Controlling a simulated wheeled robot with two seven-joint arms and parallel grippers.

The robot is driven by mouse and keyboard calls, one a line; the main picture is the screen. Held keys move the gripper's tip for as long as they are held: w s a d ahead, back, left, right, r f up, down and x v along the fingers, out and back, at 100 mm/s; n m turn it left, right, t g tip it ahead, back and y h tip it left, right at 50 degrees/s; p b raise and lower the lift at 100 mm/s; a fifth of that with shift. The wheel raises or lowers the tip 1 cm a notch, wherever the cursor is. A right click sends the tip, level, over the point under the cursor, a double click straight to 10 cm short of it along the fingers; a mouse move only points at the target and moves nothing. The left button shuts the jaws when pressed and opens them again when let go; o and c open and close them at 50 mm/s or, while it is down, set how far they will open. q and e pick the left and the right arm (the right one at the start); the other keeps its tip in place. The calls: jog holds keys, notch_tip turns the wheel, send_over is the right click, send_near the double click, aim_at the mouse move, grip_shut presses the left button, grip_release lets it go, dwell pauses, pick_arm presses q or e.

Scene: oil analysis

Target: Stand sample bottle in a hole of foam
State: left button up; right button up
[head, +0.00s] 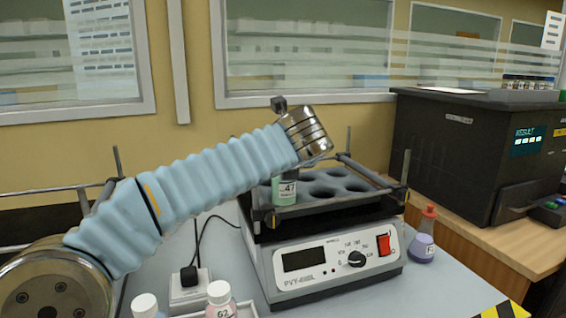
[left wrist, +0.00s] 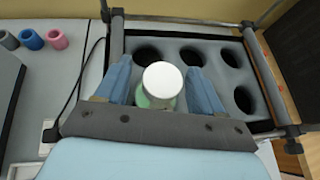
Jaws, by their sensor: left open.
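The sample bottle (head: 284,190), green with a label reading 47, stands upright at the front left of the foam (head: 345,199) in the head view. In the left wrist view its white cap (left wrist: 163,78) shows from above. My left gripper (left wrist: 160,72) is open, with one blue finger on each side of the bottle and gaps between. The dark grey foam (left wrist: 212,74) has several empty round holes behind and to the right of the bottle. The bottle's base is hidden, so I cannot tell how deep it sits. My right gripper is not in view.
The foam sits in a railed frame on a shaker (head: 325,272) with corner posts. A purple flask with a red cap (head: 424,236) stands to its right. White-capped bottles (head: 220,296) are at the front. A dark machine (head: 470,150) stands at the right.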

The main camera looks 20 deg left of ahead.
pick_arm(q)
jog(key=v, duration=1.2)
jog(key=shift+w, duration=0.1)
dwell(1.7)
